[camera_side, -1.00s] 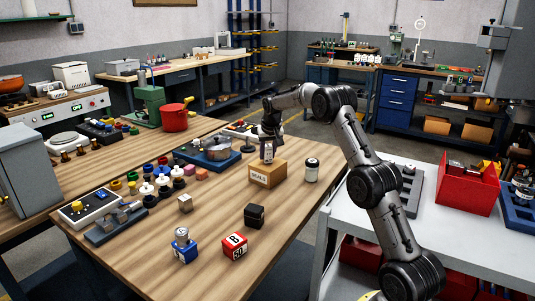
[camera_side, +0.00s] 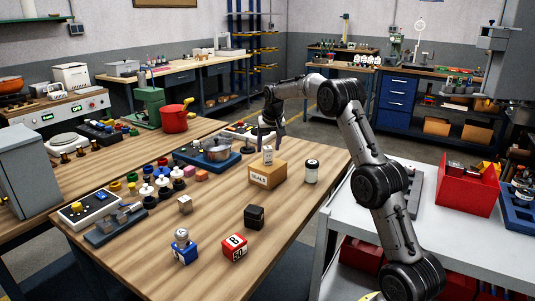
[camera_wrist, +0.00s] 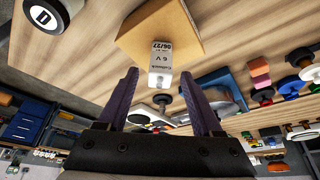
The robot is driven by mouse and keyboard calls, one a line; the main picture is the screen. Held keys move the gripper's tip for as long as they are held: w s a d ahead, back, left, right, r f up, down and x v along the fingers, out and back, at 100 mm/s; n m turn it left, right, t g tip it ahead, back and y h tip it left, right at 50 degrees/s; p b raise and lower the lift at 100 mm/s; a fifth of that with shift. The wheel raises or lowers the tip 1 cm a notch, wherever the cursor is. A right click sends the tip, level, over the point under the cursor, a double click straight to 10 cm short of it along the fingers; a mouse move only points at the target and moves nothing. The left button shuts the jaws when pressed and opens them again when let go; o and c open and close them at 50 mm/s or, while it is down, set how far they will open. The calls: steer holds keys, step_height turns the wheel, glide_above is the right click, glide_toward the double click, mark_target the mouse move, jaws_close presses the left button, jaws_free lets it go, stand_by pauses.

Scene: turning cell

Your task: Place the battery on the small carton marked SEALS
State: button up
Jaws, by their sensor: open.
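The small carton marked SEALS (camera_side: 265,177) stands on the wooden table in the side view. It also shows in the wrist view (camera_wrist: 185,30). The battery (camera_side: 267,155), a pale block with printed text, stands upright on top of the carton. In the wrist view the battery (camera_wrist: 161,62) shows its label with "6 V" and "06/27". My gripper (camera_side: 268,139) is just behind and above the battery in the side view. In the wrist view my gripper's fingers (camera_wrist: 163,78) are spread apart, with a gap between them and the battery past their tips.
A white jar with a dark lid (camera_side: 311,170) stands right of the carton.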

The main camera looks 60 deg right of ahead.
steer(key=s+a+r+n, duration=0.1)
steer(key=s+a+r, duration=0.3)
steer(key=a+r, duration=0.25)
steer(key=s+a+r+n, duration=0.1)
steer(key=s+a+r, duration=0.2)
steer(key=a+r, duration=0.4)
steer(key=s+a+n+t+y, duration=0.1)
steer(key=s+a+n+t, duration=0.15)
steer(key=s+a, duration=0.8)
steer(key=s+a+f+n, duration=0.1)
steer(key=s+a+f, duration=0.1)
steer(key=s, duration=0.4)
steer(key=s+a+f+n+y, duration=0.1)
steer(key=s+a+f+n, duration=0.1)
steer(key=s+a, duration=0.3)
steer(key=s+a+f+n+y, duration=0.1)
steer(key=s+a+f, duration=0.2)
steer(key=s, duration=0.3)
steer(key=shift+s+a+f, duration=0.25)
steer(key=shift+s+a, duration=0.1)
steer(key=shift+a, duration=0.2)
